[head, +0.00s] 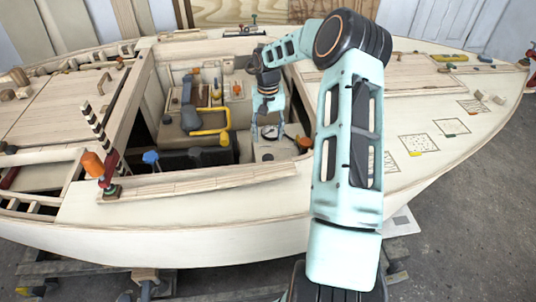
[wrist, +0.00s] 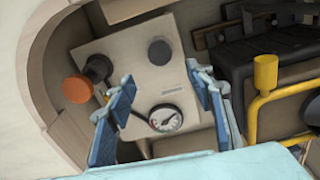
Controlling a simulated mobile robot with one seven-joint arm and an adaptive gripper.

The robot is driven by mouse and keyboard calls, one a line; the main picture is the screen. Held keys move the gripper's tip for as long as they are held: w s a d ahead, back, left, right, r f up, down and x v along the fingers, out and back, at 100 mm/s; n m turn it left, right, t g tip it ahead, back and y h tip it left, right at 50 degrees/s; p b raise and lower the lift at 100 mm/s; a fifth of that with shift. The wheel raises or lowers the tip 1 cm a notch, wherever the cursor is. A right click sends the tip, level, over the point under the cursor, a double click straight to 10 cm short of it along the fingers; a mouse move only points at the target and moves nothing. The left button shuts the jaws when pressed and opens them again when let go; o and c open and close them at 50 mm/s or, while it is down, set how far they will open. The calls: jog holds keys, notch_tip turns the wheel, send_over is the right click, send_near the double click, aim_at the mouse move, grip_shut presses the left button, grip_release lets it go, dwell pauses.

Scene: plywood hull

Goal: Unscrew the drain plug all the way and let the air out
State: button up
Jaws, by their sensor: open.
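A pale panel (wrist: 140,85) sits in the boat's cockpit well and carries a dark round knob or plug (wrist: 158,52), an orange knob (wrist: 77,89) on a dark fitting, and a white-faced round gauge (wrist: 165,118). I cannot tell for sure which fitting is the drain plug; the dark one is plug-like. My gripper (wrist: 163,78) is open and empty, with its blue-padded fingers on either side of the panel's middle. The dark plug lies just beyond the fingertips, apart from them. In the head view my gripper (head: 268,130) hangs down over the panel, and the orange knob (head: 305,143) is to its right.
A yellow bent pipe (wrist: 262,100) stands right of my fingers in the wrist view. The curved wooden well wall (wrist: 50,75) closes in on the left. In the head view, a striped post (head: 97,132) and blue knob (head: 151,157) stand by the left cockpit edge.

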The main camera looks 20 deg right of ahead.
aim_at(268, 157)
notch_tip(268, 157, down, 10)
dwell(0.4)
